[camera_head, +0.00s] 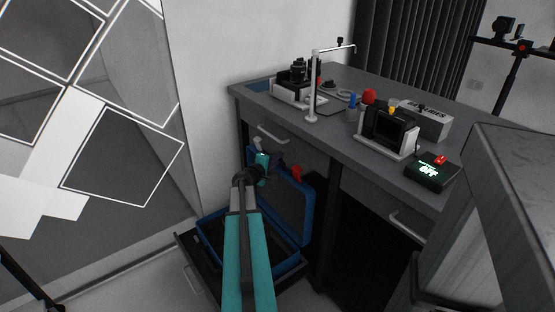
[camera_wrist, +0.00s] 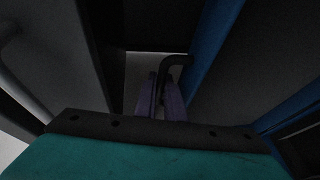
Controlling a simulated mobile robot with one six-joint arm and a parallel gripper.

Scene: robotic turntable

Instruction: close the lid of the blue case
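The blue case (camera_head: 209,240) sits low in a pulled-out drawer under the desk, with its lid (camera_head: 291,208) standing up, open. The lid's blue edge (camera_wrist: 213,38) also runs along the right of the wrist view. My gripper (camera_head: 268,160) is at the upper left part of the lid. In the wrist view its purple fingers (camera_wrist: 166,97) are close together, with a dark bent bar (camera_wrist: 176,62) at their tips. I cannot tell whether they grip it. My arm hides part of the case's inside.
The grey desk (camera_head: 345,145) stands above and behind the case, with a drawer handle (camera_head: 271,134) near my gripper. A lamp-like stand (camera_head: 314,88) and a black device (camera_head: 432,172) are on it. A glass-like wall is at left.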

